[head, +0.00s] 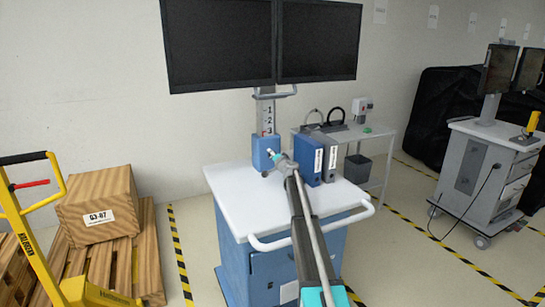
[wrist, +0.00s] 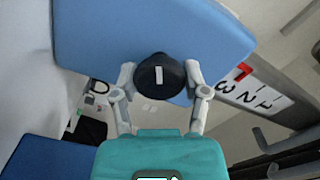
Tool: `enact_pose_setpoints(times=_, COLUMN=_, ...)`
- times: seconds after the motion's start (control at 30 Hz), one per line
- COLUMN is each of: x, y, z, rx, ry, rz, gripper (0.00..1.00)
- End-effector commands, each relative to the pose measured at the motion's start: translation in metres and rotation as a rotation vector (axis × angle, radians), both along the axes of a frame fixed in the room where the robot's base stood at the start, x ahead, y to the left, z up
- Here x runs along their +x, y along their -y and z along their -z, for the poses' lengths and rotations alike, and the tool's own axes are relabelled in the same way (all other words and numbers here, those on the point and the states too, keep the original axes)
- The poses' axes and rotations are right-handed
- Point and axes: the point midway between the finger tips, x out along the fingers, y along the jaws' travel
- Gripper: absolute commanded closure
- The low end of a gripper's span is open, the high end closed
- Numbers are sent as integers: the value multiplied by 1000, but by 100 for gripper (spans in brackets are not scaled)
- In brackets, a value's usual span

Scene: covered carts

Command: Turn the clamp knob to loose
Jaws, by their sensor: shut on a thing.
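The clamp knob (wrist: 160,78) is round and black with a white mark on its face, in the middle of the wrist view. It sits on the blue clamp block (wrist: 120,30); the block also shows in the head view (head: 266,149) at the foot of the monitor column. My gripper (wrist: 160,82) has one finger on each side of the knob and is shut on it.
A scale plate with numbers (wrist: 255,90) runs along the column beside the block. Two dark monitors (head: 220,45) hang above. Blue and grey binders (head: 308,160) stand on the white cart top (head: 235,185), right beside my arm. A white handle rail (head: 300,238) edges the cart.

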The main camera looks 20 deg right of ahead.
Motion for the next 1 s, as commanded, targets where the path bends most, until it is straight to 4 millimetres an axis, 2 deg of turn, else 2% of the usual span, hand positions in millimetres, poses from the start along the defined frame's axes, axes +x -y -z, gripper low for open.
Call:
enact_pose_setpoints(times=0.3, x=1, y=-1, z=0, rx=-5, ry=0, rz=-1, gripper=89)
enact_pose_setpoints(times=0.33, x=1, y=-1, z=0, rx=-4, ry=0, rz=-1, gripper=39)
enact_pose_setpoints(times=0.5, x=1, y=-1, z=0, rx=-3, ry=0, rz=-1, gripper=8)
enact_pose_setpoints(times=1.0, x=-2, y=-1, z=0, rx=-2, ry=0, rz=-1, gripper=6)
